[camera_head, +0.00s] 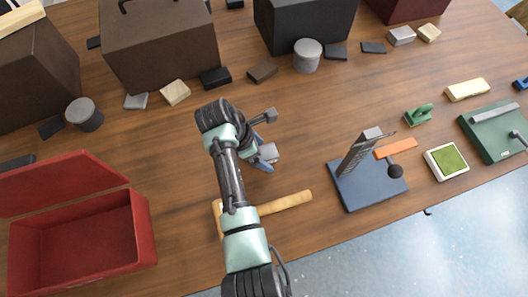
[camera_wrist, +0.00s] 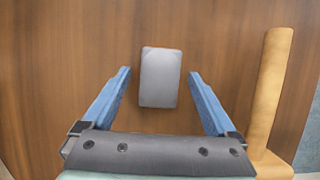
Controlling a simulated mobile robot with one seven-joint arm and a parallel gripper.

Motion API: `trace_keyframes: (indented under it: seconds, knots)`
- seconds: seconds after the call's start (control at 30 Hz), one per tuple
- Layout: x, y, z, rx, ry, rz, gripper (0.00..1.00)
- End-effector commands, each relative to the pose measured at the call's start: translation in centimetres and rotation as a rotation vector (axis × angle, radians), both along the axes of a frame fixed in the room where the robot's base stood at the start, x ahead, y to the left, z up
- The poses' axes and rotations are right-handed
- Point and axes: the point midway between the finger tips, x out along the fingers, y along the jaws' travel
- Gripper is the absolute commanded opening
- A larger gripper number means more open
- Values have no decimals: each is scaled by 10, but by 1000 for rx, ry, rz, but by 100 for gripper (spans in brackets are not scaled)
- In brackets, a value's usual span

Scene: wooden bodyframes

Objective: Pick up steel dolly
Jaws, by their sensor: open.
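A grey, metal-looking block, which looks like the steel dolly (camera_wrist: 160,78), lies on the wooden table. In the wrist view it is upright in the picture, between and just ahead of the blue fingers of my gripper (camera_wrist: 159,74). The fingers are spread wide, with a gap on both sides of the block, and nothing is held. In the head view the grey block (camera_head: 269,153) shows beside the blue fingertips of my gripper (camera_head: 261,155), partly hidden by them. How high the fingers are above the table is hard to tell.
A wooden-handled tool (camera_head: 285,204) lies close by, right of my gripper in the wrist view (camera_wrist: 268,90). A red open box (camera_head: 140,230) stands at left, a blue-based stand (camera_head: 365,190) at right. Dark boxes (camera_head: 160,50), grey cylinders (camera_head: 307,55) and small blocks line the back.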

Motion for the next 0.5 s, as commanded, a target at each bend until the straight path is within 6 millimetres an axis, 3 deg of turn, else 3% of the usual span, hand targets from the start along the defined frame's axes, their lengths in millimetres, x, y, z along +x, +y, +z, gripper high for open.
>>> trace_keyframes:
  seconds: [0.07,0.5]
  knots:
    - [0,0,0,0,0,0,92]
    - [0,0,1,0,0,0,15]
